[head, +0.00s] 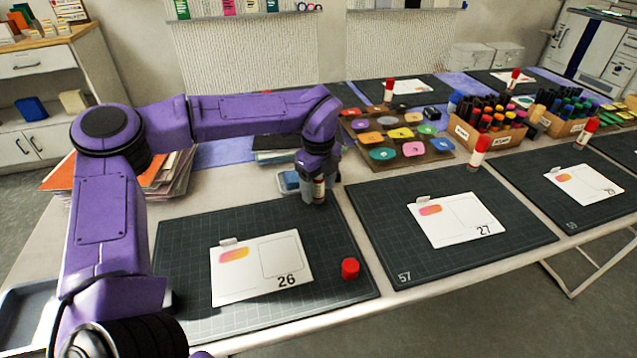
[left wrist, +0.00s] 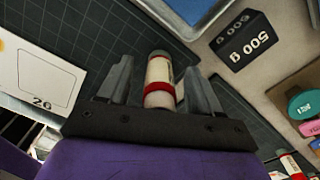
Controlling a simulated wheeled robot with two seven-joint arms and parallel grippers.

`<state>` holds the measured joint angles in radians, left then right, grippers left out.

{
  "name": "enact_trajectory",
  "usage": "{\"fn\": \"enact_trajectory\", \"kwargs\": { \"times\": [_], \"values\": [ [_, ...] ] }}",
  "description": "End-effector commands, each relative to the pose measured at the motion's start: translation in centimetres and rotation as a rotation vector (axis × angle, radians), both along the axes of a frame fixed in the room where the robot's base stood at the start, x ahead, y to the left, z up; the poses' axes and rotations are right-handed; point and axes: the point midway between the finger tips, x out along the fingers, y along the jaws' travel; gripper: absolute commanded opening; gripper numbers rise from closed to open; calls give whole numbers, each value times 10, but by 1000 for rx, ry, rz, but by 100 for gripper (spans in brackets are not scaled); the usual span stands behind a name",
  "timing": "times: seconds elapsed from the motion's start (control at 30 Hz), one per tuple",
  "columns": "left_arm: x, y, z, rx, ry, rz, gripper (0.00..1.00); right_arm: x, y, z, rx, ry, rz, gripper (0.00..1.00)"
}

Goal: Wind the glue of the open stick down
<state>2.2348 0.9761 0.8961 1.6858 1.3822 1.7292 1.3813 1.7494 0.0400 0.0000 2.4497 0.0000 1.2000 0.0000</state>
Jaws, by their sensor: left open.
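The open glue stick (left wrist: 159,72) has a pale labelled body, a red band and a grey end. In the left wrist view it is between the two fingers of my left gripper (left wrist: 158,86), with gaps visible beside it. My left gripper (head: 318,195) is open around the stick at the back right corner of the nearest mat, and partly hides it in the head view (head: 319,187). A red cap (head: 350,268) lies apart, at the right of the same mat. My right gripper is not in view.
The dark mat (head: 190,250) bears card 26 (head: 225,288). A small blue tray (head: 289,181) is left of my gripper. A black 500 g block (left wrist: 243,42) stands close by. Another mat (head: 400,255) with card 27 and a capped glue stick (head: 479,152) is to the right.

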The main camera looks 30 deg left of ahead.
Motion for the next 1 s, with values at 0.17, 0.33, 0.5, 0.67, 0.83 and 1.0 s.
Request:
{"fn": "enact_trajectory", "kwargs": {
  "times": [0.17, 0.33, 0.5, 0.67, 0.83, 1.0],
  "values": [
    [-1, 0, 10, -1, 2, -270, 64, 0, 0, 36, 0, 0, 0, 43],
    [-1, 0, 9, -2, 4, -531, 64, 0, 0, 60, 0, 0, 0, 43],
    [-1, 0, 9, -2, 5, -792, 64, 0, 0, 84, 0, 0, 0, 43],
    [-1, 0, 9, -1, 4, -1042, 64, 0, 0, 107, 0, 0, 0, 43],
    [-1, 0, 3, -1, 2, -1205, 64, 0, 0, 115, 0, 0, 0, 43],
    [0, 0, 1, 0, 0, -1214, 64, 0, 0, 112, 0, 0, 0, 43]
  ]
}}
